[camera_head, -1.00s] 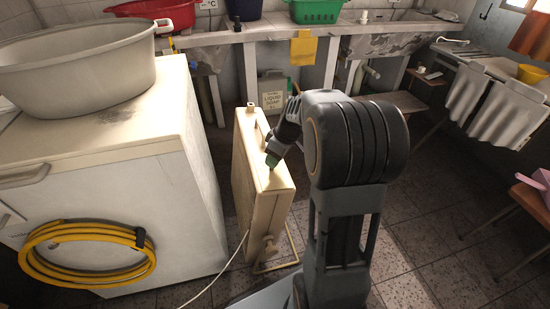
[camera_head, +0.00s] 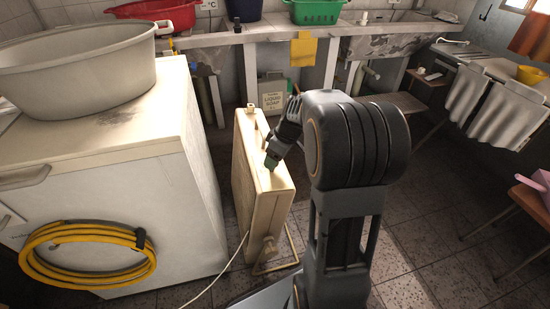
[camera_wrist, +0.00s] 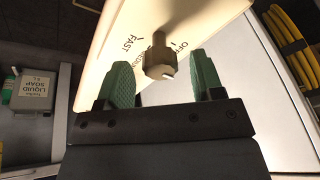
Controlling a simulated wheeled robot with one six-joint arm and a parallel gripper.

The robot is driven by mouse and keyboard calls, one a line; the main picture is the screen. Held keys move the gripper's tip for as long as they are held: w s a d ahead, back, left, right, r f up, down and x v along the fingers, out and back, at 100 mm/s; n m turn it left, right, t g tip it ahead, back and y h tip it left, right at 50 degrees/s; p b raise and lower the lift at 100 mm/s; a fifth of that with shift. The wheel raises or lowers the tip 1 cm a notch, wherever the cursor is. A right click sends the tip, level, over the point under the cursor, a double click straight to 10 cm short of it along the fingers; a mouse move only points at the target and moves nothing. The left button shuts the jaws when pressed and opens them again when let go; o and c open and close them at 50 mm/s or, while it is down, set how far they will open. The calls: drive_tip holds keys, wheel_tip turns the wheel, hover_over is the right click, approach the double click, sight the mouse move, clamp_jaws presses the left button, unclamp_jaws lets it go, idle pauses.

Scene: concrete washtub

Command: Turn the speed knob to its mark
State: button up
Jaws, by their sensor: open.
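The speed knob (camera_wrist: 159,60), a dull brass-brown knob, stands out from the cream panel (camera_wrist: 120,22) in the wrist view. My gripper (camera_wrist: 163,76) is open, with one green finger on each side of the knob. Gaps show between the knob and both fingers. The panel reads FAST left of the knob and OFF to its right; another word is partly hidden. I cannot tell for sure where the knob points. In the head view my gripper (camera_head: 272,162) is at the top of the cream upright box (camera_head: 265,195), where the knob is hidden.
A white appliance (camera_head: 130,190) with a coiled yellow hose (camera_head: 85,278) and a grey basin (camera_head: 70,75) stands close left of the box. A white cord (camera_head: 222,280) runs over the floor. A soap container (camera_head: 273,95) stands behind.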

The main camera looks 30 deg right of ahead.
drive_tip(key=p+v, duration=0.4)
drive_tip(key=v, duration=0.9)
drive_tip(key=shift+p, duration=0.35)
drive_tip(key=shift+s, duration=0.1)
drive_tip(key=s+a+r+m+h+p, duration=0.1)
drive_tip(key=s+a+r+p, duration=0.3)
drive_tip(key=r+p, duration=0.5)
drive_tip(key=s+a+r+m+t+h+p, duration=0.1)
drive_tip(key=s+a+r+m+p, duration=0.2)
drive_tip(key=s+a+r+p, duration=0.2)
drive_tip(key=s+a+r+m+h+p, duration=0.1)
drive_tip(key=s+a+r+p, duration=0.3)
drive_tip(key=r+p, duration=0.8)
drive_tip(key=m+p, duration=0.1)
drive_tip(key=p, duration=0.2)
drive_tip(key=shift+s+a+r+m+t, duration=0.25)
drive_tip(key=shift+a+r+m+t, duration=0.05)
drive_tip(key=shift+m, duration=0.1)
